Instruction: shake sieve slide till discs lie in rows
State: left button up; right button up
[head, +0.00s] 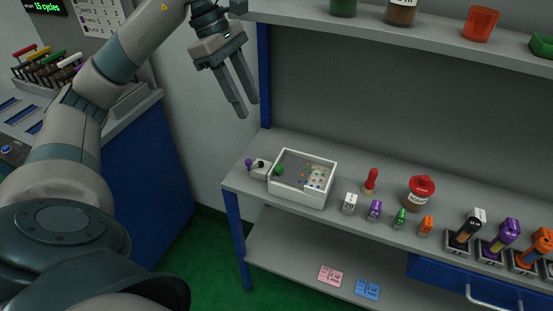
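A white open-topped box (299,199) with a grey inside sits near the left end of the shelf bench. Small coloured discs (314,177) lie on a pale patch in its right part; their exact arrangement is too small to tell. A green knob (279,170) shows at the box's left inside. A small white block with a purple knob (249,163) adjoins the box's left side. I cannot tell which part is the sieve slide. My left gripper (243,108) is open and empty, pointing down, above and left of the box. My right gripper is not in view.
Right of the box stand a red-handled stamp (370,180), a red-lidded jar (420,193) and several small coloured blocks. An upper shelf (395,36) overhangs the bench. A blue cabinet (150,165) is at left.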

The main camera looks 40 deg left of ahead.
aim_at(278, 167)
pick_arm(q)
jog(key=shift+f, duration=0.1)
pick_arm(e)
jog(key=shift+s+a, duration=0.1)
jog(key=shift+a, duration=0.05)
